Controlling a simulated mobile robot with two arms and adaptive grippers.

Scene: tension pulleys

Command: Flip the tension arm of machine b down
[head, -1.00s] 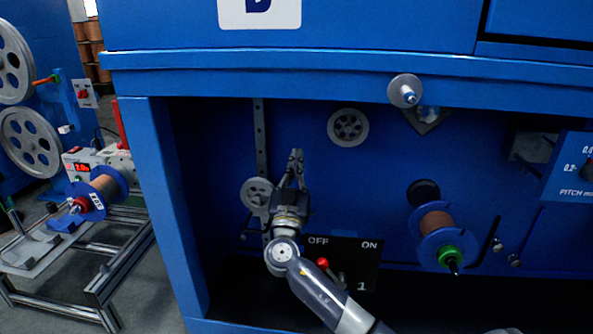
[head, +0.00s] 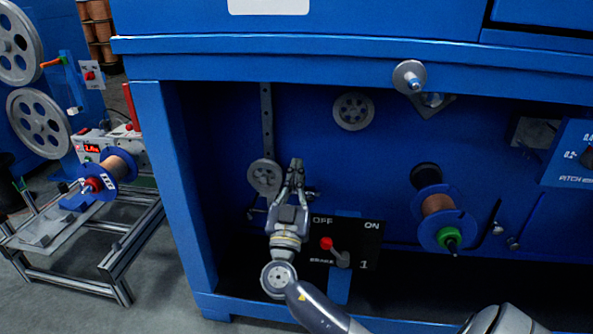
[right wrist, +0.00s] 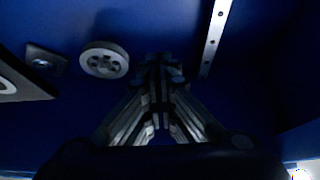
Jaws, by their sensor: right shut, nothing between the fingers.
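Machine b is the large blue cabinet (head: 330,54) with an open recess. Inside at the left, a grey perforated bar (head: 267,120) stands upright, and a grey pulley (head: 264,177) sits near its lower end; these look like the tension arm. A perforated bar also shows in the right wrist view (right wrist: 214,38). My right gripper (head: 296,165) points up just right of this pulley, with its fingers shut and empty. It appears shut in the right wrist view (right wrist: 160,65) too. Contact with the pulley cannot be told. My left gripper is out of view.
An OFF/ON panel (head: 372,245) with a red-knobbed lever (head: 327,243) is right of my wrist. A second pulley (head: 353,111), a roller (head: 409,77) and a copper spool (head: 440,215) are farther right. The cabinet's left post (head: 165,180) and top edge bound the recess.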

